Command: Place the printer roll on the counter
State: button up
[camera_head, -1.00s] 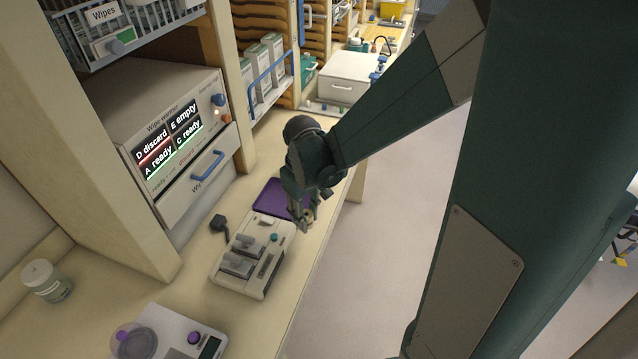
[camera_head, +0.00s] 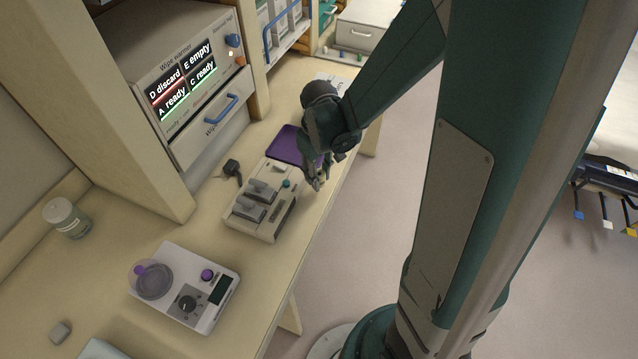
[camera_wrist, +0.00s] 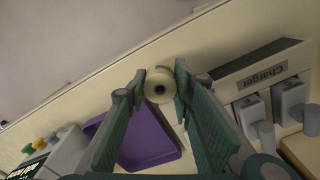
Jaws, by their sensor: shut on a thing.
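The printer roll (camera_wrist: 158,86) is a small cream cylinder with a dark hole in its end. My gripper (camera_wrist: 161,84) is shut on it, with one green finger on each side. In the head view my gripper (camera_head: 316,182) points down over the front part of the cream counter (camera_head: 105,270), beside the charger and the purple tray. The roll is mostly hidden by the fingers there. I cannot tell how far the roll is above the counter.
The charger (camera_head: 262,200) stands left of my gripper, with the purple tray (camera_head: 287,145) behind it. A scale (camera_head: 187,287) and a lidded jar (camera_head: 67,218) stand nearer. The wipe warmer (camera_head: 190,110) is at the back. Bare counter lies between charger and front edge.

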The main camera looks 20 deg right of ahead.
aim_at(319, 173)
jog(key=shift+f, duration=2.05)
jog(key=shift+f+b, duration=0.15)
jog(key=shift+b, duration=0.15)
jog(key=o, duration=0.9)
jog(key=shift+r+p, duration=0.65)
jog(key=shift+r, duration=5.45)
jog(key=shift+r, duration=0.1)
